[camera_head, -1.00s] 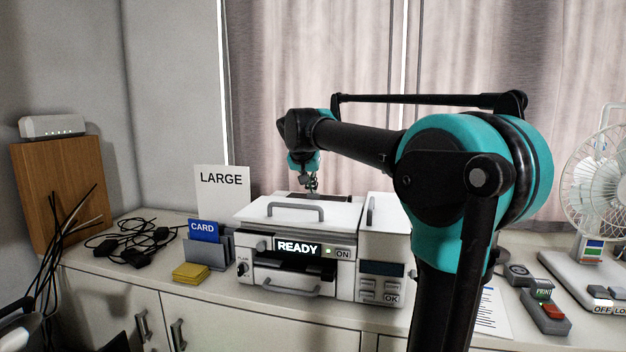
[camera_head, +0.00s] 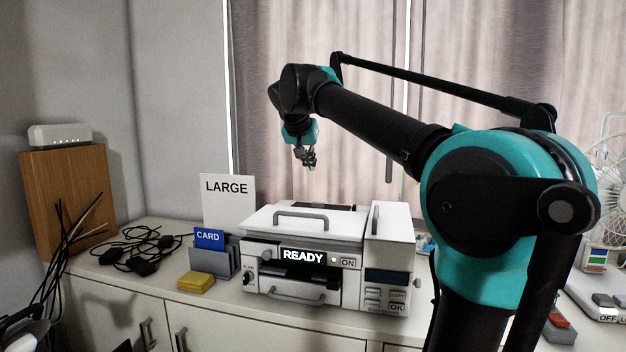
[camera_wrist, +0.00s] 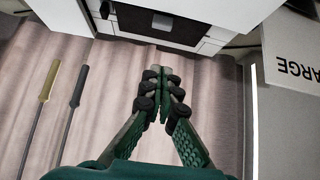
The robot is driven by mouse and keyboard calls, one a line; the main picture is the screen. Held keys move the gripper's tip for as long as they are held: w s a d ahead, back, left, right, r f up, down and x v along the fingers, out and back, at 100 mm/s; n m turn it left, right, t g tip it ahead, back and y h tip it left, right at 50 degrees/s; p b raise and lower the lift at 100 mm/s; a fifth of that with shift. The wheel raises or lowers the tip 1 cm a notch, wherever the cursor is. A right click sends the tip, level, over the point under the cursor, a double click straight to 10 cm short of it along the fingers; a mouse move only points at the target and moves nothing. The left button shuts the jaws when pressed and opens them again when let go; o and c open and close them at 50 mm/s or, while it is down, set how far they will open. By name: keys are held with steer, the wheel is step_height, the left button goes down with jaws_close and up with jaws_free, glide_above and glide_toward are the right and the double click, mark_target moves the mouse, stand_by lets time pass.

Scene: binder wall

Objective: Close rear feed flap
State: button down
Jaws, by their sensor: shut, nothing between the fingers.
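The white printer (camera_head: 262,220) stands on the cabinet top, its display reading READY. A thin dark strip (camera_head: 325,206) shows at its rear top edge. The rear feed flap cannot be picked out with certainty, nor its angle. In the wrist view, the printer's rear (camera_wrist: 205,12) is at the top, with a dark panel (camera_wrist: 135,20) bearing a small pale square. My gripper (camera_head: 309,163) hangs above and behind the printer, apart from it. In the wrist view its fingertips (camera_wrist: 160,78) meet with nothing between them.
A LARGE sign (camera_head: 228,205), a CARD holder (camera_head: 222,262) and yellow pads (camera_head: 196,282) stand left of the printer. Black cables (camera_head: 140,247) lie farther left. Curtains (camera_head: 270,100) hang behind. A fan (camera_head: 612,190) is at right.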

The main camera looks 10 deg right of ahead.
glide_above(320, 204)
steer(key=a, duration=0.1)
step_height(320, 204, down, 7)
steer(key=f, duration=0.2)
steer(key=shift+s+a+f, duration=0.2)
steer(key=shift+a+f, duration=0.05)
steer(key=shift+f, duration=0.9)
